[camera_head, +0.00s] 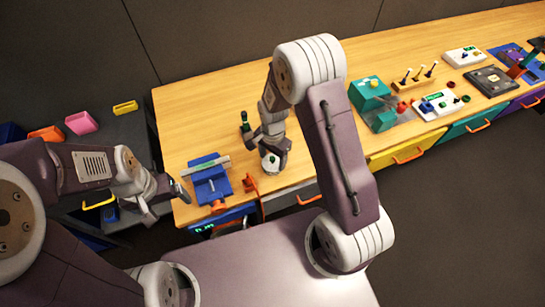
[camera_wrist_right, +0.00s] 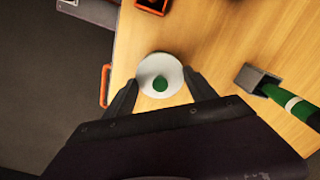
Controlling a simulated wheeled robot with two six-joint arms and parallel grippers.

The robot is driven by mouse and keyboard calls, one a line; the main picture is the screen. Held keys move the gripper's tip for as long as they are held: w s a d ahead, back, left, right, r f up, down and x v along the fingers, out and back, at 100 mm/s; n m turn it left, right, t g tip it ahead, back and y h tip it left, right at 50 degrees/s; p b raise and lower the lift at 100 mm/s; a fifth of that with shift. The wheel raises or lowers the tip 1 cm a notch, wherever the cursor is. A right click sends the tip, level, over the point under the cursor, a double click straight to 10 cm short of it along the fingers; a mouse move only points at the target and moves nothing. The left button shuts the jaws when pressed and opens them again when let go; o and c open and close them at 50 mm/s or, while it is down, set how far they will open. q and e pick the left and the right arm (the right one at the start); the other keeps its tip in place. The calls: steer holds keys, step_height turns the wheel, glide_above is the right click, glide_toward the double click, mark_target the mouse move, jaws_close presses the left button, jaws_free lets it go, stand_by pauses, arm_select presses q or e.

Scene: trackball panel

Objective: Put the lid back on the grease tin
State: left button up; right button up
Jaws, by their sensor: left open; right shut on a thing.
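The white round lid (camera_wrist_right: 150,68) with a green knob is between the fingertips of my right gripper (camera_wrist_right: 160,77), which is shut on it. In the head view the white and green lid (camera_head: 270,162) shows low over the wooden bench, under my right gripper (camera_head: 274,150). I cannot make out the tin as a separate thing; the lid and fingers may hide it. I cannot tell whether the lid touches a tin below. My left gripper (camera_head: 160,197) is open and empty, off the left end of the bench.
A green-handled tool with a grey block (camera_wrist_right: 260,80) is on the bench beside my right gripper. A blue fixture (camera_head: 210,184) and an orange-red part (camera_head: 250,184) lie to the left, near the front edge. A teal machine (camera_head: 370,102) stands to the right.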

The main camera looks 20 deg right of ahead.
steer(key=o, duration=1.4)
steer(key=shift+o, duration=1)
steer(key=shift+r, duration=0.15)
step_height(320, 180, up, 7)
steer(key=p, duration=0.6)
